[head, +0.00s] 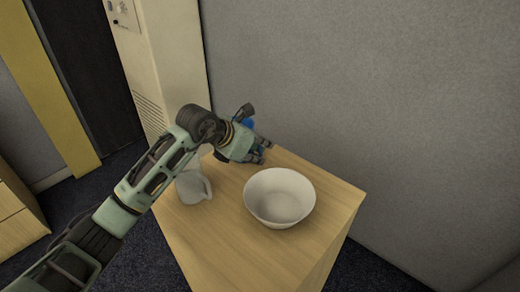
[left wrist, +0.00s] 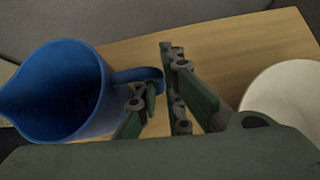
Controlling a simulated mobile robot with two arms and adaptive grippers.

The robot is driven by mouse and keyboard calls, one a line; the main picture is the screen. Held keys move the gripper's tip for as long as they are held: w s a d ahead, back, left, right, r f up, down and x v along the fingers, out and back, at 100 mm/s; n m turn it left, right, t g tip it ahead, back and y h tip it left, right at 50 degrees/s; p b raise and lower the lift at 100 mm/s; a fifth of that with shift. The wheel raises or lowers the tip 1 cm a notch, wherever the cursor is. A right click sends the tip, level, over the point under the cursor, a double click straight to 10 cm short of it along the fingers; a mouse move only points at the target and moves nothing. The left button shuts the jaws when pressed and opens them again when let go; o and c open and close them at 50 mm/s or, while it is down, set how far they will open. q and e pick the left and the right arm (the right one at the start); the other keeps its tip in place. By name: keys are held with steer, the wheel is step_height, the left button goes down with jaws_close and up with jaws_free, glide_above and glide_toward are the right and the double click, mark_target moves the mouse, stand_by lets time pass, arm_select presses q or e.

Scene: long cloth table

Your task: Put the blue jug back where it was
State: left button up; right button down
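The blue jug (head: 249,123) is mostly hidden behind my left gripper in the head view, near the far edge of the wooden table. In the left wrist view the jug (left wrist: 55,90) fills the left side, its handle (left wrist: 140,75) reaching toward the fingers. My left gripper (head: 264,152) is at the handle; in the left wrist view its fingers (left wrist: 162,95) are close together, one on each side of the handle's outer part, and look shut on it. Whether the jug's base touches the table is hidden. My right gripper is not in view.
A white bowl (head: 280,198) stands on the table (head: 235,240), to the right of the gripper; it also shows in the left wrist view (left wrist: 285,95). A white jug (head: 191,187) stands at the left edge, partly behind my arm. A grey wall (head: 370,90) rises behind.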

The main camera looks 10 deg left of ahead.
arm_select(q)
steer(key=o, duration=0.5)
steer(key=shift+c, duration=0.2)
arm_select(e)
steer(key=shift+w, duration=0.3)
